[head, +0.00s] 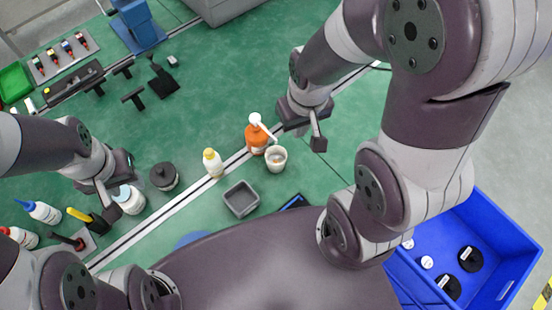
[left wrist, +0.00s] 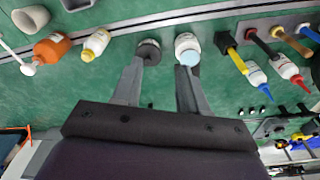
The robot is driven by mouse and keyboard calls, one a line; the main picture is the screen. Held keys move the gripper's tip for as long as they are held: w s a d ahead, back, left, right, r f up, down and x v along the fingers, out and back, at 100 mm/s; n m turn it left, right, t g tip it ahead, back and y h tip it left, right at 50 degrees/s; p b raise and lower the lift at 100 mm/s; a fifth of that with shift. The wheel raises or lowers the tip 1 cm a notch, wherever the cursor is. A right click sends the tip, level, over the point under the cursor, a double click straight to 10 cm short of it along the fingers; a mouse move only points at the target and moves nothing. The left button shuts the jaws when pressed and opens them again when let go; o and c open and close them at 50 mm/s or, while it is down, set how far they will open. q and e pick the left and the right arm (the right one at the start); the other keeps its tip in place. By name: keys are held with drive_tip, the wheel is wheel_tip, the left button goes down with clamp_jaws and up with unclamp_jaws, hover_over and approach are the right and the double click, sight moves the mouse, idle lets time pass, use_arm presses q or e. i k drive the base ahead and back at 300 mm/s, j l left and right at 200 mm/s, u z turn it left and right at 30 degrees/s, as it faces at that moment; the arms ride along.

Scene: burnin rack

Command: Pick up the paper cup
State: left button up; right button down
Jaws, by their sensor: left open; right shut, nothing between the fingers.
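The paper cup (head: 276,158) is pale and stands upright on the green table, just right of an orange bottle (head: 256,138). In the left wrist view the cup (left wrist: 32,18) shows at the upper left corner. My right gripper (head: 316,140) is shut and empty, above and to the right of the cup and apart from it. My left gripper (head: 116,190) is open, well left of the cup, close to a white jar (head: 129,198). In the left wrist view its fingers (left wrist: 160,70) are spread with nothing between them; the white jar (left wrist: 187,46) appears beyond one fingertip.
A small yellow-capped bottle (head: 213,163), a grey square tray (head: 240,199) and a dark round weight or lid (head: 164,176) stand near the white table line. A blue bin (head: 480,240) is at the lower right.

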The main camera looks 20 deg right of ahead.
sight(275, 163)
drive_tip(key=l+z, duration=0.85)
drive_tip(key=z, duration=0.15)
